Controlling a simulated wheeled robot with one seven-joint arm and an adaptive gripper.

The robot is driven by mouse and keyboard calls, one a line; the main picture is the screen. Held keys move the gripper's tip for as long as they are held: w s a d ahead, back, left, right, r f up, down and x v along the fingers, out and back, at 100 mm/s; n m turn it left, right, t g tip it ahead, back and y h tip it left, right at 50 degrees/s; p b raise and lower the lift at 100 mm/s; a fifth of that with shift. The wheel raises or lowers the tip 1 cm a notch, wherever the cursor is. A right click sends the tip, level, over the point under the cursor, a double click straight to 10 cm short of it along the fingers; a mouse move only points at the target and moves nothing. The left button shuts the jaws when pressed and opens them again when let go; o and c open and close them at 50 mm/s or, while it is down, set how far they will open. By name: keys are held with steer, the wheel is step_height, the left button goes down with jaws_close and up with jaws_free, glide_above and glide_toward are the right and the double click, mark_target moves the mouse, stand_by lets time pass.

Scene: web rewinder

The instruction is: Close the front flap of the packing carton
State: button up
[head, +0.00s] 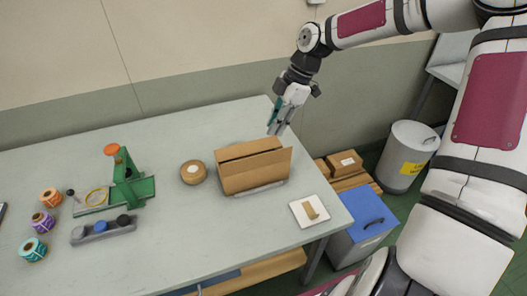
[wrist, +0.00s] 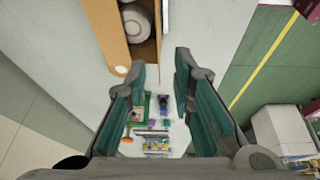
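The brown packing carton (head: 253,178) stands near the right end of the table. Its top is partly covered by flaps, and one flap sticks out at its right end. I cannot tell clearly how the front flap lies. In the wrist view the carton (wrist: 103,25) is at the top left, with a gap beside a brown panel showing a white roll (wrist: 137,22) inside. My gripper (head: 277,130) is above and behind the carton's right end, pointing down, apparently not touching it. In the wrist view my gripper (wrist: 160,70) has its fingers apart with nothing between them.
A tape roll (head: 193,172) lies left of the carton, and a white pad with a small brown piece (head: 310,211) lies right of it. A green rewinder (head: 130,185) and several coloured rolls are further left. A blue bin (head: 368,215) stands beyond the table's right edge.

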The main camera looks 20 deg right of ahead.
mark_target(258, 157)
steer(key=shift+n, duration=0.3)
steer(key=x, duration=1.3)
steer(key=shift+w+f+p, duration=0.25)
steer(key=shift+f+p, duration=0.05)
jaws_close()
